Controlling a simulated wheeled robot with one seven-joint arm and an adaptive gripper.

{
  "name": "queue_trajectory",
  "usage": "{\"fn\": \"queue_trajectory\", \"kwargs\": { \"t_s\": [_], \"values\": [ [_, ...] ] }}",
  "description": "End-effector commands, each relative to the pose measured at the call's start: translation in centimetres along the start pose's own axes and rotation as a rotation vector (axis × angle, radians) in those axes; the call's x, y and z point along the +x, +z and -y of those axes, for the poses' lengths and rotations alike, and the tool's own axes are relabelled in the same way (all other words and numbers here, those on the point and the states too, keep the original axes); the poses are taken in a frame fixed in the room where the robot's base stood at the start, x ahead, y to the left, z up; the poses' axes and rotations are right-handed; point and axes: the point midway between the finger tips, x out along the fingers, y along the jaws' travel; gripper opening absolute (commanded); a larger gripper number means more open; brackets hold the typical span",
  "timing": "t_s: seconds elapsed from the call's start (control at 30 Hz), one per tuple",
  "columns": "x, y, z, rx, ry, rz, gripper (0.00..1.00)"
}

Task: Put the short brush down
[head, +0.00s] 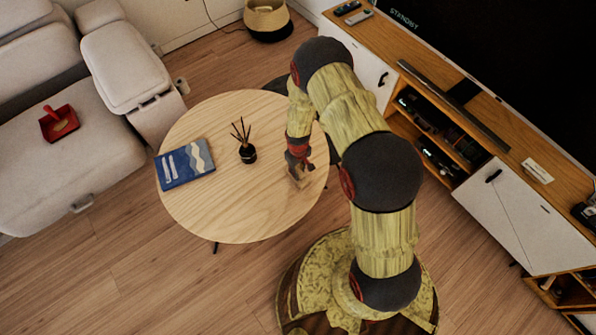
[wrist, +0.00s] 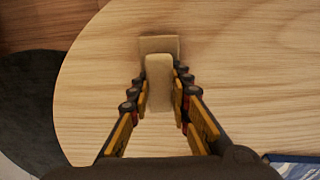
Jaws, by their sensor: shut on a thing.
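The short brush (wrist: 159,70) is a pale tan block, with a narrower part nearer my gripper and a wider end beyond it. In the wrist view my gripper (wrist: 160,92) is shut on it, one finger on each side. The round wooden table (wrist: 260,70) lies beneath it. In the head view my gripper (head: 297,172) points down over the right part of the table (head: 225,220). The brush is hard to make out there. I cannot tell whether it touches the tabletop.
A black reed diffuser (head: 247,153) stands mid-table and a blue book (head: 185,164) lies at the left. The tabletop's front part is clear. A red dustpan (head: 58,124) lies on the grey sofa (head: 30,185). A TV cabinet (head: 520,205) stands at the right.

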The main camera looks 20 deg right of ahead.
Motion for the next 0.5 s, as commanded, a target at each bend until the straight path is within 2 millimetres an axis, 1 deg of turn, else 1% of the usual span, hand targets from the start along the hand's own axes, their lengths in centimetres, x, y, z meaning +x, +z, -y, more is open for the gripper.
{"fn": "queue_trajectory", "kwargs": {
  "t_s": [0.13,0.17,0.43,0.5],
  "values": [
    [0.44,0.03,0.02,0.0,0.0,0.001,0.0],
    [0.35,0.04,0.02,0.0,0.0,0.001,0.21],
    [0.32,0.06,0.03,0.0,0.0,0.001,0.36],
    [0.32,0.06,0.03,0.0,0.0,0.001,0.37]
  ]
}}
